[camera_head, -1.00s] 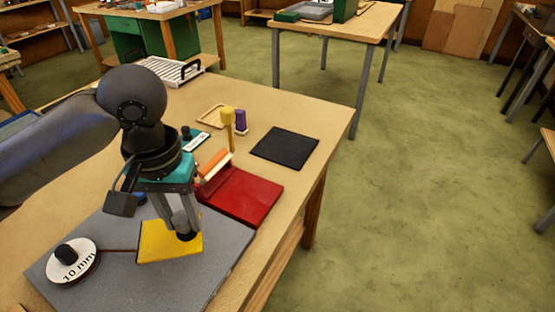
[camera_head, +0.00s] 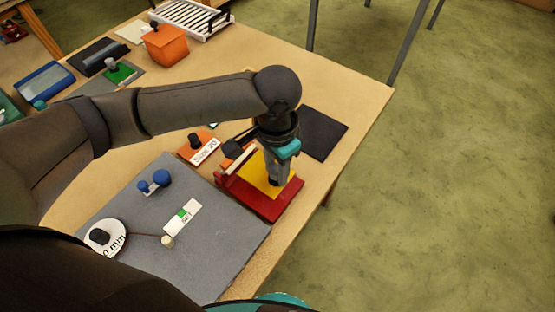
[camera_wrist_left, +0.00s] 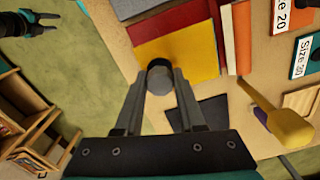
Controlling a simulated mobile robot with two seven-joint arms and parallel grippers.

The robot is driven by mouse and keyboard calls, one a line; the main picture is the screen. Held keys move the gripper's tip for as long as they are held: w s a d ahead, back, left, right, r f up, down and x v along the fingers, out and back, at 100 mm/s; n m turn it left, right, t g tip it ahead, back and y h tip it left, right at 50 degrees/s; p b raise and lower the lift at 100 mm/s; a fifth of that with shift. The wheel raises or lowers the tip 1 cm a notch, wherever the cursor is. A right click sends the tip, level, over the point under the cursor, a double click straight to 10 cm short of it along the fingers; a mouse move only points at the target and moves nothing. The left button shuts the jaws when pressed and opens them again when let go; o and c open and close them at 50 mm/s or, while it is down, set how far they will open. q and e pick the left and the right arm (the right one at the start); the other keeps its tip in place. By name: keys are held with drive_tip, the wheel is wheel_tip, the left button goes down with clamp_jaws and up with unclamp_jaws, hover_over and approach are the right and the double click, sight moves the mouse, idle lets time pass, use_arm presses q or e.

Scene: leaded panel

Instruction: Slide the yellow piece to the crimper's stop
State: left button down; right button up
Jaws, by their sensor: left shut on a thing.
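The yellow piece (camera_head: 257,176) lies flat on the red bed of the crimper (camera_head: 235,192), and red shows along its near side. My left gripper (camera_head: 277,184) is above it, its fingers shut on the piece's dark round knob (camera_wrist_left: 160,76). In the left wrist view the yellow piece (camera_wrist_left: 196,54) reaches close to the pale and orange bar (camera_wrist_left: 242,38) at the crimper's side. I cannot tell whether its edge touches the stop. My arm hides part of the crimper. A dark gripper, my right one (camera_wrist_left: 42,22), shows small at the wrist view's top left.
A black mat (camera_head: 325,133) lies beyond the crimper. An orange size block (camera_head: 197,148) stands beside it. The table edge is close on the right.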

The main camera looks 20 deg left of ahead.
sight(270, 179)
use_arm(q)
drive_tip(key=shift+r+p, duration=0.1)
drive_tip(key=shift+p, duration=0.4)
wheel_tip(270, 179, down, 3)
drive_tip(key=shift+f+b, duration=0.15)
drive_tip(key=shift+b, duration=0.25)
drive_tip(key=shift+f+b, duration=0.35)
drive_tip(key=shift+f, duration=0.8)
use_arm(e)
drive_tip(key=shift+w+f, duration=0.25)
drive_tip(key=shift+w, duration=0.05)
use_arm(q)
drive_tip(key=shift+f, duration=0.3)
drive_tip(key=shift+w+a+p, duration=0.3)
drive_tip(key=shift+a+p, duration=0.1)
drive_tip(key=shift+a, duration=0.45)
use_arm(e)
drive_tip(key=shift+s+r, duration=0.1)
drive_tip(key=shift+r, duration=0.3)
use_arm(q)
drive_tip(key=shift+c, duration=2.2)
unclamp_jaws()
